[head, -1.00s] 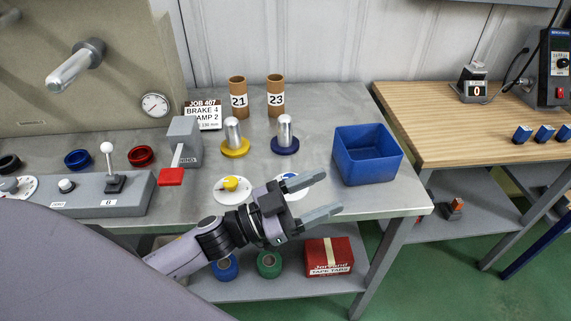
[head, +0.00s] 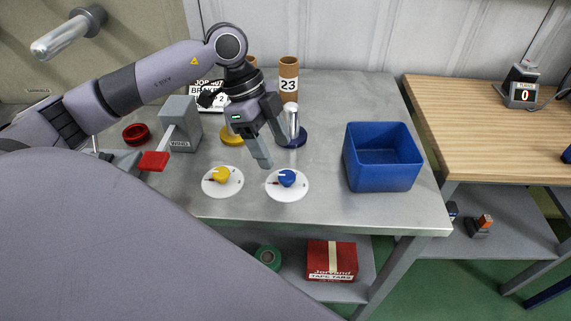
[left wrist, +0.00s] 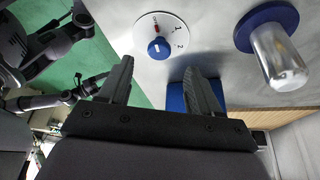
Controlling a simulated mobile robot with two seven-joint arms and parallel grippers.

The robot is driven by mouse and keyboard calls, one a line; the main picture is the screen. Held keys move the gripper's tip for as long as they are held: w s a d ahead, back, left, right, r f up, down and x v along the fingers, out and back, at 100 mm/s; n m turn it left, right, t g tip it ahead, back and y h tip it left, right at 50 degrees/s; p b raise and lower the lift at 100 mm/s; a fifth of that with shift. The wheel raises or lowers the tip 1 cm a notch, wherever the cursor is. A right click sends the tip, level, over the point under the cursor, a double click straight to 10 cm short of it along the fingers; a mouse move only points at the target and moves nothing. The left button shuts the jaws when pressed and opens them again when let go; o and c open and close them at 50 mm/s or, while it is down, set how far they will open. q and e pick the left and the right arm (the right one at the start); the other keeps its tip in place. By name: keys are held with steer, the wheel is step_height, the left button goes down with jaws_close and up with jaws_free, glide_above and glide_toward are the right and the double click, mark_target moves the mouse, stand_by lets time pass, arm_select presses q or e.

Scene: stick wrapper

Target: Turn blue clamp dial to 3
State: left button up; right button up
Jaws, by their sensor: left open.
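The blue dial (head: 287,178) sits on a white round plate (head: 287,193) on the grey bench. It also shows in the left wrist view (left wrist: 158,47), where 1 and 2 can be read on the plate (left wrist: 150,23) beside a small red mark. The dial's exact setting is too small to tell. My left gripper (head: 274,150) is open and empty, above and just behind the dial, apart from it. In the left wrist view its fingers (left wrist: 160,76) point toward the dial side, with the dial beyond them.
A yellow dial (head: 222,174) lies left of the blue one. A metal post on a blue base (head: 291,139) stands behind, close to my gripper. A blue bin (head: 383,158) stands right. A grey block with a red lever (head: 154,161) is left. The bench front is clear.

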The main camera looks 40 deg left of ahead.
mark_target(286, 175)
arm_select(q)
steer(key=x, duration=0.6)
steer(key=shift+d+r, duration=0.1)
steer(key=c, duration=1)
